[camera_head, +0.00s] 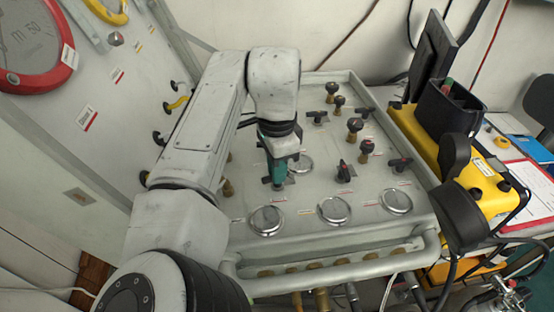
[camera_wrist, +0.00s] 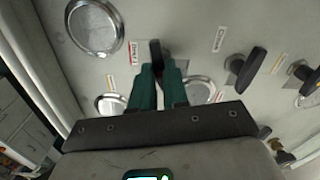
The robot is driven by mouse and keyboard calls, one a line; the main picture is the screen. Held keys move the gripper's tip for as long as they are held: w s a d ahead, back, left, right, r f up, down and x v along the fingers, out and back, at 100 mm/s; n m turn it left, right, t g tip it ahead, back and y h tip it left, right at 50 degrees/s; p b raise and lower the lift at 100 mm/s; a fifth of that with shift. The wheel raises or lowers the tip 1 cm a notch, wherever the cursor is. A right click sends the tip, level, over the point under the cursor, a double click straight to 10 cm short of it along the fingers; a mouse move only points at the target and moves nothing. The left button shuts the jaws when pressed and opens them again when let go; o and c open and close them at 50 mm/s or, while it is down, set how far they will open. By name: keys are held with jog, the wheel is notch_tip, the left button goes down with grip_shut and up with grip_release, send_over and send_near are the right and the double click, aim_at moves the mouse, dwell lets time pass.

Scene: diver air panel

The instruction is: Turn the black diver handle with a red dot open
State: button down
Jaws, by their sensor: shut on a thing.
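My gripper (camera_head: 278,183), with green fingers, reaches down to the grey panel (camera_head: 312,187) at its left side. In the wrist view the fingers (camera_wrist: 158,78) are shut on a black handle (camera_wrist: 156,50), which stands between their tips next to a label with red. The handle's lower part is hidden by the fingers, and I cannot make out a red dot on it. In the head view, two other black handles, one in the middle (camera_head: 343,171) and one at the right (camera_head: 399,163), stand free of the gripper, with small reddish marks near them.
Round gauges (camera_head: 267,220) line the panel's near side. Several brass-based knobs (camera_head: 355,127) and black handles stand to the right and behind. A rail (camera_head: 330,265) runs along the front edge. A yellow case (camera_head: 480,185) stands at the right.

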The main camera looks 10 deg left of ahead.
jog(key=n+p, duration=0.4)
jog(key=shift+d+r+n, duration=0.1)
jog(key=shift+r+n, duration=0.1)
jog(key=shift+n, duration=0.1)
jog(key=n+p, duration=0.3)
jog(key=shift+n+p, duration=0.3)
jog(key=shift+n, duration=0.1)
jog(key=shift+f+n+p, duration=0.15)
jog(key=shift+n+p, duration=0.55)
jog(key=shift+n, duration=0.5)
jog(key=shift+f+n, duration=0.1)
jog(key=shift+n, duration=1.6)
jog(key=c, duration=1.1)
grip_release()
